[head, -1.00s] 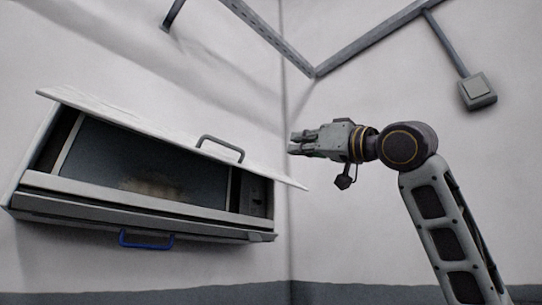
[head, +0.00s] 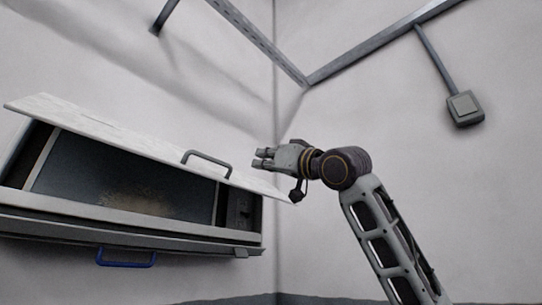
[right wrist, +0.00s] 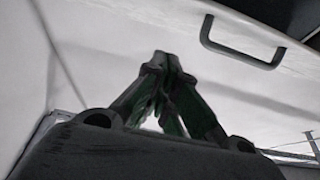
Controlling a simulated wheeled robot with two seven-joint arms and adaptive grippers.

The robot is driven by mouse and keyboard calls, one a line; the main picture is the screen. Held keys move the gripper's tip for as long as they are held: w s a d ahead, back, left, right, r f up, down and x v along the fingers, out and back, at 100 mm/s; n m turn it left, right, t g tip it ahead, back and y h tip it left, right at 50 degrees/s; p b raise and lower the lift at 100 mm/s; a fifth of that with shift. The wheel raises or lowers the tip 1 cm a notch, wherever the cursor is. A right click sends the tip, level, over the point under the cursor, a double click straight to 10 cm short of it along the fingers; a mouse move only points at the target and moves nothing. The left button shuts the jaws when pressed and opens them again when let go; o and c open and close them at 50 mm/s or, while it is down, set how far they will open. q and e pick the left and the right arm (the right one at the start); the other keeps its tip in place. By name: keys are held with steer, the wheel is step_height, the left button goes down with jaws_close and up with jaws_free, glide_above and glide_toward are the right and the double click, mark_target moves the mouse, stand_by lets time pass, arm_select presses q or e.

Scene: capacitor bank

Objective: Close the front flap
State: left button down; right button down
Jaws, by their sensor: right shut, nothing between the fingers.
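The front flap (head: 130,140) is a pale panel on a wall-mounted cabinet (head: 110,228). It is raised and tilted outward, and the dark interior shows beneath it. A grey bar handle (head: 207,160) sits on the flap near its right end. My right gripper (head: 258,158) is shut and empty, to the right of the handle and close to the flap's right end. In the right wrist view the closed fingers (right wrist: 163,62) point toward the pale flap surface (right wrist: 150,25), with the flap handle (right wrist: 240,55) to their right. I cannot tell whether they touch it. My left gripper is not in view.
A blue handle (head: 127,258) hangs under the cabinet's lower front edge. Behind is a room corner with grey conduits (head: 370,45) and a switch box (head: 465,108) on the right wall. Free air lies below and right of the cabinet.

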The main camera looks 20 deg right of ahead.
steer(key=shift+w+a+f+p, duration=0.25)
steer(key=shift+w+a+f, duration=0.2)
steer(key=shift+w+f, duration=0.3)
steer(key=shift+w+a+f+p, duration=0.25)
steer(key=shift+w+a+f, duration=0.2)
steer(key=shift+w+f, duration=0.25)
steer(key=shift+w+f, duration=0.1)
steer(key=shift+f, duration=0.05)
